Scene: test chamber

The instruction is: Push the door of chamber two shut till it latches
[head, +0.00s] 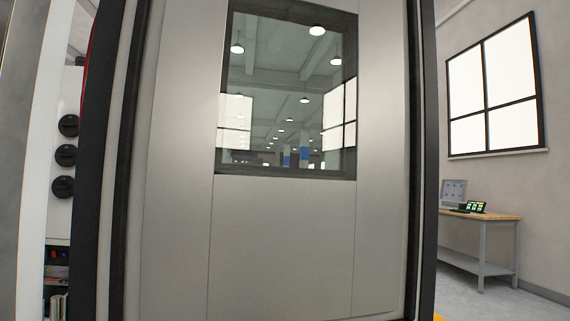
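A large grey metal door (280,245) fills the middle of the head view, close in front of me. It has a dark-framed window (290,85) in its upper part, showing ceiling lamps and bright windows. Dark strips run down its left edge (125,160) and right edge (416,160). No chamber number, handle or latch shows, so I cannot tell which chamber it belongs to or whether it is latched. My gripper is not in the picture.
At the left, a pale panel with several black knobs (65,155) stands above shelves with small items (55,285). At the right, a workbench (485,222) holding a screen and a small device stands by the wall under a window (495,90). Some floor there is clear.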

